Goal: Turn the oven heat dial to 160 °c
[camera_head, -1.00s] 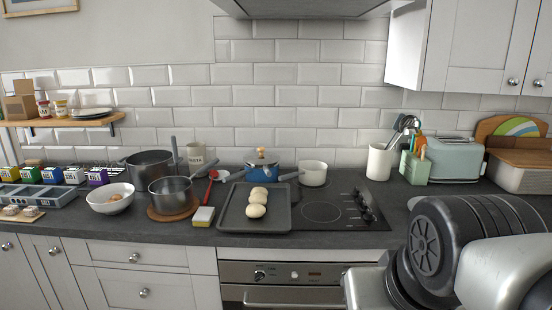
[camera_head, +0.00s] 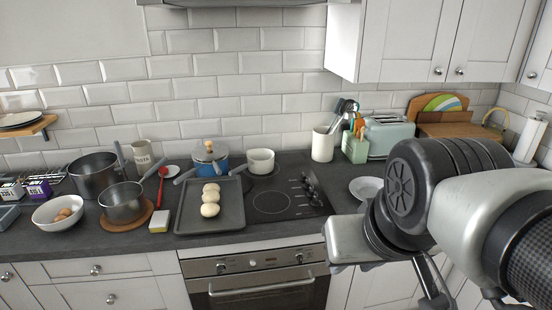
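The oven (camera_head: 255,290) is built in under the worktop, with a steel control panel. The panel has a dial at its left (camera_head: 221,268), a small knob near the middle (camera_head: 252,263) and a dial at its right (camera_head: 300,258). Their markings are too small to read, so I cannot tell which is the heat dial or its setting. My arm fills the lower right, its silver end just right of the panel. Part of my gripper (camera_head: 432,286) hangs below the arm, apart from the dials. Whether its fingers are open or shut is unclear.
The oven handle (camera_head: 262,286) runs across the door below the panel. Above the oven, a baking tray (camera_head: 232,222) with dough balls and the black hob (camera_head: 290,203) sit on the worktop. A white bowl (camera_head: 366,188) stands behind my arm. The space before the oven looks clear.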

